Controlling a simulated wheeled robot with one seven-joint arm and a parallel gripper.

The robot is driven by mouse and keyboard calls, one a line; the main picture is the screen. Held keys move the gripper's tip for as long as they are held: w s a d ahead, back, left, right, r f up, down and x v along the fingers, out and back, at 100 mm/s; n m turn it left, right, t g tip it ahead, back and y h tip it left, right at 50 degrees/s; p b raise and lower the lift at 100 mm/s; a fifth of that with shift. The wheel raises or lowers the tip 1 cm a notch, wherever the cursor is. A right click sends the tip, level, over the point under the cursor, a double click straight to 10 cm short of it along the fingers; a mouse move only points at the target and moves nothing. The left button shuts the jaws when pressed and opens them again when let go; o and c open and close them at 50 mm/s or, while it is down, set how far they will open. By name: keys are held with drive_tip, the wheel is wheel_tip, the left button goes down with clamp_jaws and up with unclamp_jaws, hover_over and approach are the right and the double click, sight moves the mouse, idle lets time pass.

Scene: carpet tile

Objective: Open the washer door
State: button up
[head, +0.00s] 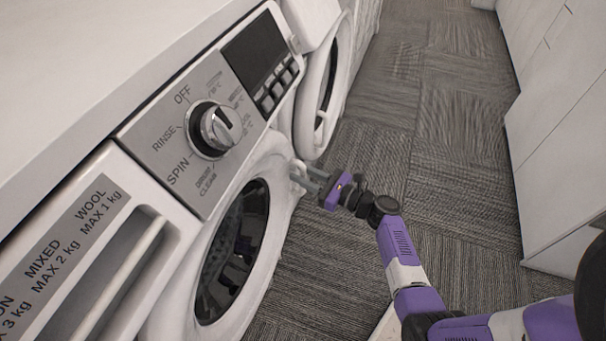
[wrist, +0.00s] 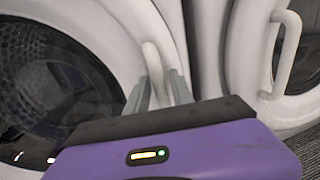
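The washer door (head: 254,264) is a white ring with dark round glass, on the washer front below the dial. It looks shut or nearly so; I cannot tell exactly. Its white handle (head: 299,168) is at the door's right rim. The wrist view shows the door (wrist: 112,52) at left and the handle (wrist: 153,62) in the centre. My gripper (head: 311,180) is at the handle, its grey fingers on either side of it. In the wrist view the gripper's fingers (wrist: 158,92) are close together on the handle, whose lower end is hidden between them.
A control panel with a dial (head: 213,131) is above the door, with a detergent drawer (head: 108,262) at left. A second washer (head: 322,85) stands beyond. White cabinets (head: 560,120) line the right side. Carpet floor (head: 415,130) between is clear.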

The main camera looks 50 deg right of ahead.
clamp_jaws()
idle(1.2)
